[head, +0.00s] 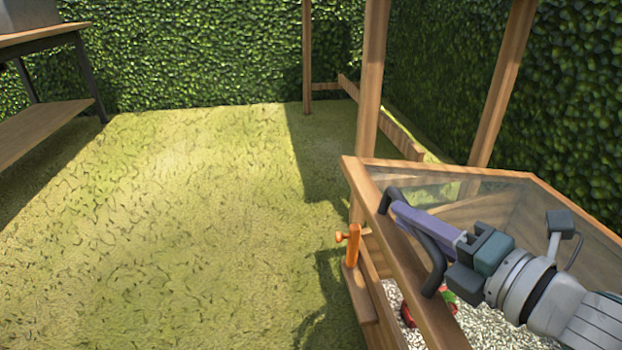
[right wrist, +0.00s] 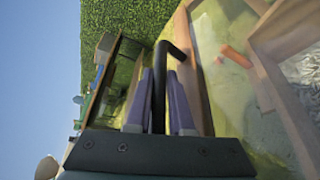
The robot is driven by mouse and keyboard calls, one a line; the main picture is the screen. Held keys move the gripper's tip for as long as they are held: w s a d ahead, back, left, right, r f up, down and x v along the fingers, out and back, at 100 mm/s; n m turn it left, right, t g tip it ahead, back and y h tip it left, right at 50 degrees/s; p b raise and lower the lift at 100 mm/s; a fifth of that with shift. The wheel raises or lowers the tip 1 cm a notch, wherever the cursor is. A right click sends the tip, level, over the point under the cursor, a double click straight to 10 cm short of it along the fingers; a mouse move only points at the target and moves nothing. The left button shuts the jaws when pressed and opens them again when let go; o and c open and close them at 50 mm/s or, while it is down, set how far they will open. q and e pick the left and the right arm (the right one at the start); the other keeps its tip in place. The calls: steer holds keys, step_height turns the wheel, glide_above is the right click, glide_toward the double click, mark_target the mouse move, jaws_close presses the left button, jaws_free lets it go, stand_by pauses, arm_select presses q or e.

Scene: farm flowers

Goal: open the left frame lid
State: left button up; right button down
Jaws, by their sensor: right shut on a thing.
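The frame lid (head: 352,178) is a glazed panel with a wooden rim, at the lower right of the head view. It stands tilted up from the wooden frame box (head: 366,322), with a gap through which pale gravel shows. A dark bar handle (head: 434,258) is fixed to the lid's rim. My right gripper (head: 405,214) has its purple fingers shut on this handle; the handle (right wrist: 160,85) also shows between the fingers in the right wrist view. My left gripper is not in view.
An orange peg-like piece (head: 352,246) stands at the box's edge. Something red and green (head: 446,298) lies on the gravel inside. Wooden posts (head: 372,80) rise behind the box. A workbench (head: 40,130) stands at the left. The grass (head: 190,220) between is clear.

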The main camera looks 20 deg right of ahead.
arm_select(q)
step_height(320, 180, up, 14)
steer(key=p, duration=1.2)
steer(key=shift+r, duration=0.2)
arm_select(e)
steer(key=s+d+r+m, duration=0.1)
steer(key=d+r, duration=0.3)
steer(key=r, duration=0.3)
steer(key=s+d+r+m+t, duration=0.1)
steer(key=d+r+m, duration=0.1)
steer(key=d+r, duration=0.2)
steer(key=s+d+r+m+t+y, duration=0.1)
steer(key=d+r, duration=0.4)
steer(key=r, duration=0.5)
steer(key=shift+r+m, duration=0.4)
steer(key=shift+m, duration=0.1)
steer(key=shift+s, duration=0.1)
steer(key=c, duration=0.8)
jaws_free()
arm_select(q)
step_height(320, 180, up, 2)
steer(key=shift+p, duration=1.1)
arm_select(e)
steer(key=s+d, duration=0.1)
steer(key=s, duration=0.8)
steer(key=shift+s+d+f, duration=0.25)
steer(key=shift+s+d, duration=0.05)
steer(key=shift+s, duration=0.1)
